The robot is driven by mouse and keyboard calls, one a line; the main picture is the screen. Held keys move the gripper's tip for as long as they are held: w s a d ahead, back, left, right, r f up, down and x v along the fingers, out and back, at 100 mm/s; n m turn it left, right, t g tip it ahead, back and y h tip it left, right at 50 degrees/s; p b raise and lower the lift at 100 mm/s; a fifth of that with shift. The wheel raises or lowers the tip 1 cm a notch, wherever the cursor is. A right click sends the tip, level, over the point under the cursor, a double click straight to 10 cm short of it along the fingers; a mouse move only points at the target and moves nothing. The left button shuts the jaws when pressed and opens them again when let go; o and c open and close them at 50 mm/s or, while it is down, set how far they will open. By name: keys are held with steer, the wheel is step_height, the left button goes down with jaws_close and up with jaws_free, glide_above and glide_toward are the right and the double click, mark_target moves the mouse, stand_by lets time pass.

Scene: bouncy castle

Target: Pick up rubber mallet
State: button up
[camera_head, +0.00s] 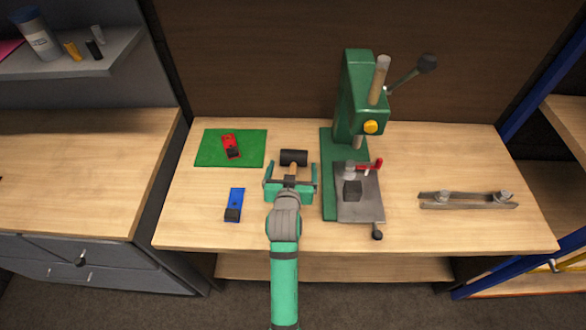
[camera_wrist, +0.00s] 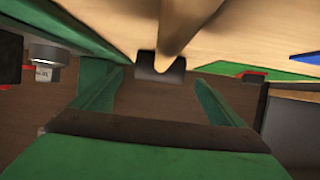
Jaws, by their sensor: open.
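The rubber mallet has a black head (camera_head: 293,157) and a light wooden handle, and lies on the workbench left of the green press. My gripper (camera_head: 291,174) is open, with one finger on each side of the handle in the head view and the black head just beyond the fingertips. Part of the handle is hidden under my gripper and wrist. In the wrist view the mallet head (camera_wrist: 160,69) shows between and beyond the two green fingers (camera_wrist: 159,79), with the handle (camera_wrist: 182,28) running to the top edge. I cannot tell whether the fingers are level with the handle.
The green press (camera_head: 362,100) stands close to the right of my gripper. A green mat (camera_head: 210,150) with a red tool (camera_head: 230,146) lies at the back left, and a blue tool (camera_head: 236,200) nearer. A metal bar (camera_head: 468,201) lies at the right.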

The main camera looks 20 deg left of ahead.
mark_target(294, 158)
steer(key=shift+x, duration=1.3)
steer(key=shift+r, duration=0.1)
steer(key=c, duration=1.5)
